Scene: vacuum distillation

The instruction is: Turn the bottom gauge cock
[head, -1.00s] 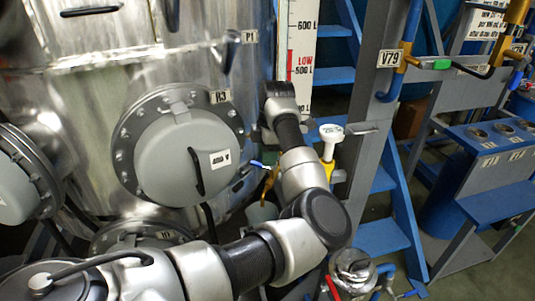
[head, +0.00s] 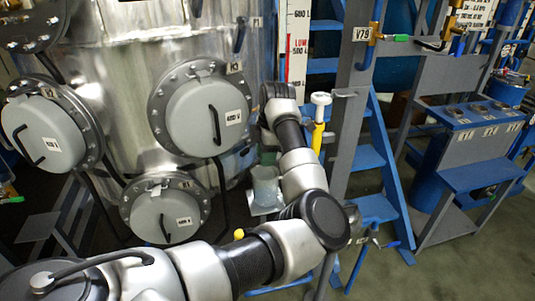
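The level gauge's white scale board (head: 297,48), with a red LOW band, stands beside the steel vessel (head: 130,60) at top centre. I cannot make out the bottom gauge cock; my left arm covers the area just below the board. My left arm comes in from the lower left, bends at a dark elbow joint (head: 318,220) and reaches up to its far end (head: 278,95), just below the board. The fingers are hidden behind that end, so their opening and any contact do not show. My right gripper is out of view.
Round grey manway covers (head: 205,115) project from the vessel. A yellow stem with a white cap (head: 320,100) stands right of my arm. A clear container (head: 266,190) hangs behind it. Blue stairs (head: 368,158) and a grey post are right; open floor (head: 430,270) lies lower right.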

